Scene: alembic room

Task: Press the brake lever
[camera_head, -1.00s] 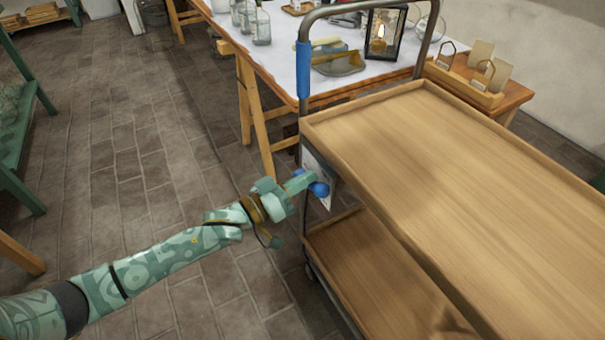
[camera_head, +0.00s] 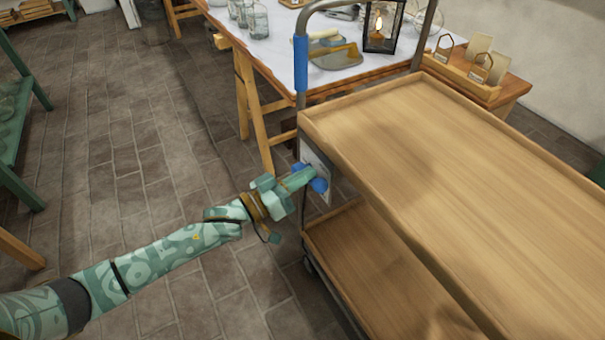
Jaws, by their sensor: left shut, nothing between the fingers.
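The blue brake lever (camera_head: 319,184) sits on a pale plate (camera_head: 327,172) on the left end of the wooden cart (camera_head: 430,150). My left gripper (camera_head: 304,177) is shut and empty. Its fingertips are at the lever and hide part of it; they look to be touching it, though the exact contact is hard to see. Blue shows above and below the fingers. My right gripper is not in view.
The cart has a lower shelf (camera_head: 365,260) and a metal handle with a blue grip (camera_head: 301,64). Behind it stands a white-topped table (camera_head: 275,60) with jars and a lantern (camera_head: 383,25). A green bench (camera_head: 18,125) is at the left. The tiled floor between is clear.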

